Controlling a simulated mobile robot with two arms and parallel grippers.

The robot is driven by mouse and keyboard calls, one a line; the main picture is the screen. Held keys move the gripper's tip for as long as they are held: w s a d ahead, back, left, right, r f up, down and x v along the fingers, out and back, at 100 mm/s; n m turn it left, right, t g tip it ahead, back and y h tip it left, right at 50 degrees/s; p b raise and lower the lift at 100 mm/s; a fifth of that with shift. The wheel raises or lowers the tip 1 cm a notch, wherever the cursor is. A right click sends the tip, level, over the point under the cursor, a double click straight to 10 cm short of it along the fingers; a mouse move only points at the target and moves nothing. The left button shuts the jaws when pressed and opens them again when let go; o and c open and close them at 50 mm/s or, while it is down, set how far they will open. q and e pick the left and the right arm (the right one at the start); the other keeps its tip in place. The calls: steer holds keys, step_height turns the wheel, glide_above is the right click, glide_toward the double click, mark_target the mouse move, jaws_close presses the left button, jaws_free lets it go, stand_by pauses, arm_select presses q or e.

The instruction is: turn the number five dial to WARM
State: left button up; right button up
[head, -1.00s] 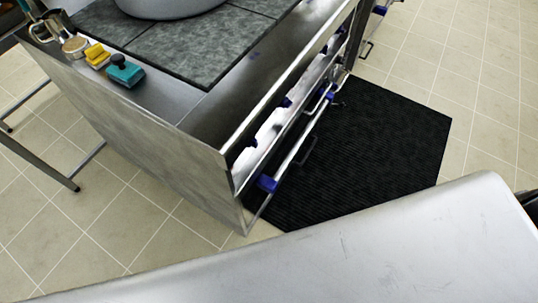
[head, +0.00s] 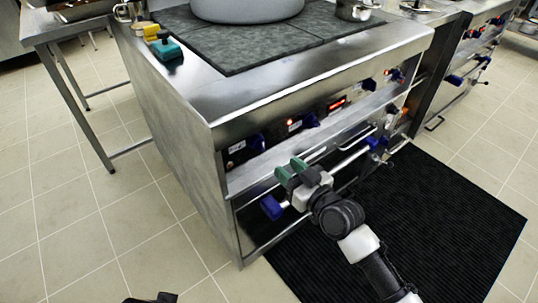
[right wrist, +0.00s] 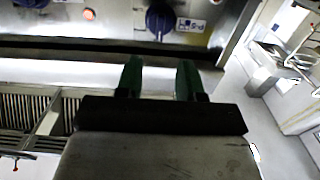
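The blue dials sit in a row on the stove's dark front panel (head: 275,134). The leftmost dial (head: 257,142) has a white label beside it; a second dial (head: 311,120) is to its right. No numbers or WARM mark are readable, so I cannot tell which is number five. My right gripper (head: 298,172) is below and in front of the panel, apart from the dials. In the right wrist view its green fingers (right wrist: 160,80) are apart with nothing between them, and a blue dial (right wrist: 160,20) lies ahead of them.
A steel ledge (head: 245,178) and a rail with blue ends (head: 271,207) run below the panel. A large pot (head: 248,8) stands on the cooktop, with yellow and teal blocks (head: 166,47) near its left edge. A black mat (head: 440,225) covers the floor in front.

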mark_target(263, 146)
steer(key=b+x, duration=0.1)
steer(key=x, duration=0.7)
steer(key=shift+w+a, duration=0.2)
steer(key=shift+w, duration=0.1)
arm_select(q)
steer(key=v, duration=0.5)
steer(key=shift+a+r, duration=0.1)
steer(key=shift+r, duration=0.05)
arm_select(e)
steer(key=shift+w+a, duration=0.2)
steer(key=shift+w, duration=0.05)
steer(key=shift+c, duration=0.2)
jaws_close()
